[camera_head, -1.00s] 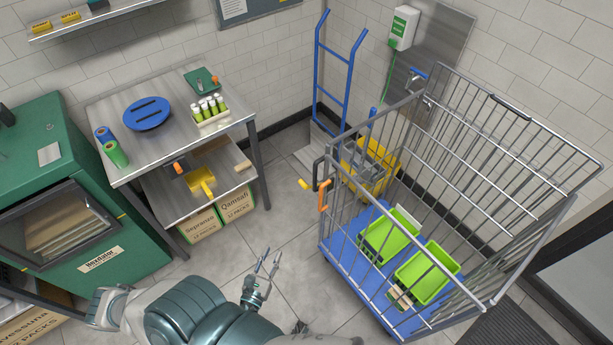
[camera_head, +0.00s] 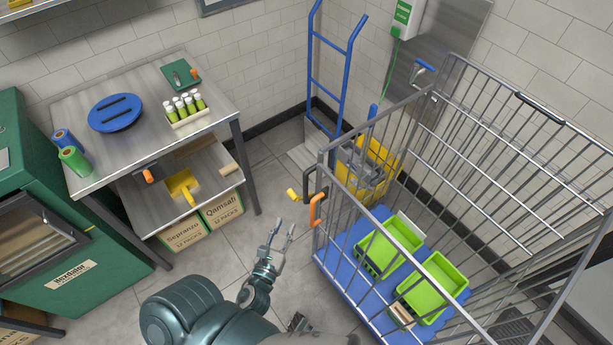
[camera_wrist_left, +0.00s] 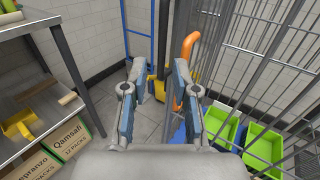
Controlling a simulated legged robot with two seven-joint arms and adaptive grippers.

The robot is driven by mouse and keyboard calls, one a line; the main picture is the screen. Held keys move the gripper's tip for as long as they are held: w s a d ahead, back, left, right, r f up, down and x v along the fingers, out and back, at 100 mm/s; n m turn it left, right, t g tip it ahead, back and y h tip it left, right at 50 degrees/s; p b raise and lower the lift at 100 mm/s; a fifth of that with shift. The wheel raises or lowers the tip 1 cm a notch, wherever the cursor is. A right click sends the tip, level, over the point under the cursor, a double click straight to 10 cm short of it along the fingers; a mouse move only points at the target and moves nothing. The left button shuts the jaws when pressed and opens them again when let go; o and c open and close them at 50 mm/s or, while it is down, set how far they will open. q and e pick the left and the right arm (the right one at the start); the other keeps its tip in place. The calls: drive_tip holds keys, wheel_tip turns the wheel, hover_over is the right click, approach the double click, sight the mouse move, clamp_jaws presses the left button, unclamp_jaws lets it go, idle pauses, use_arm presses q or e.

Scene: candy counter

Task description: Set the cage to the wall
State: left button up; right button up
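The cage (camera_head: 487,145) is a tall wire roll cage on a blue base (camera_head: 338,268), at the right of the head view, in front of the tiled wall. Its near left post carries an orange handle (camera_head: 316,208), which also shows in the left wrist view (camera_wrist_left: 187,55). My left gripper (camera_head: 281,238) is open and empty, left of and below the handle in the head view. In the left wrist view its fingers (camera_wrist_left: 157,80) are spread, with the handle by the right finger. I cannot tell if they touch.
Two green crates (camera_head: 433,284) sit in the cage. A yellow mop bucket (camera_head: 380,163) and blue hand truck (camera_head: 340,85) stand behind it by the wall (camera_head: 275,40). A steel table (camera_head: 160,75) and green cabinet (camera_head: 95,255) are left. Floor between table and cage is clear.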

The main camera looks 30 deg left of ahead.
use_arm(q)
drive_tip(key=p, duration=0.2)
approach(304, 184)
drive_tip(key=w, duration=0.3)
drive_tip(key=w+a, duration=0.1)
drive_tip(key=w, duration=0.3)
drive_tip(key=w+p, duration=0.1)
drive_tip(key=w, duration=0.2)
drive_tip(key=shift+w+a, duration=0.35)
drive_tip(key=shift+a, duration=0.05)
drive_tip(key=shift+d+r, duration=0.1)
drive_tip(key=shift+d, duration=0.15)
use_arm(e)
drive_tip(key=s+d+f, duration=0.1)
drive_tip(key=s+d, duration=0.1)
drive_tip(key=s, duration=0.5)
drive_tip(key=shift+s+d+f, duration=0.15)
drive_tip(key=shift+s, duration=0.15)
use_arm(q)
drive_tip(key=shift+a, duration=0.15)
clamp_jaws()
drive_tip(key=shift+a, duration=0.15)
use_arm(e)
drive_tip(key=shift+a, duration=0.35)
